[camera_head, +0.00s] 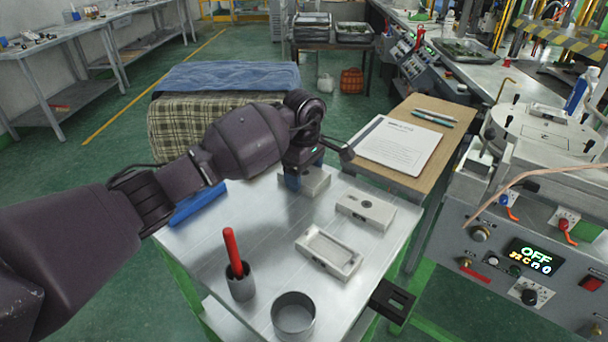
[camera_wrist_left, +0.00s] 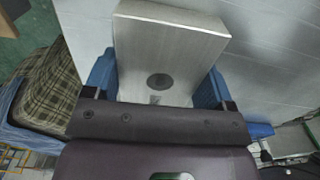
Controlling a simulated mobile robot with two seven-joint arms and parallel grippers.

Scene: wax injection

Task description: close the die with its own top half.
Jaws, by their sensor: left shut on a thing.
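My left gripper (camera_head: 298,180) reaches down at the far side of the metal table (camera_head: 190,245). Its blue fingers are shut on a grey metal die block (camera_head: 318,181). In the left wrist view the block (camera_wrist_left: 168,45) sits between the blue fingers, with a dark round hole facing the camera. I cannot tell whether it touches the table. An open die half (camera_head: 328,252) with a long shallow cavity lies nearer on the table. Another grey block (camera_head: 365,211) with a dark round hole lies just beyond it. My right gripper is not in view.
A grey cup (camera_head: 240,284) with a red-handled tool (camera_head: 232,248) and an empty round tin (camera_head: 293,316) stand at the front. A blue object (camera_head: 199,203) lies at the left edge. A wooden board (camera_head: 440,125) with a paper adjoins at right, beside a control machine (camera_head: 530,255).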

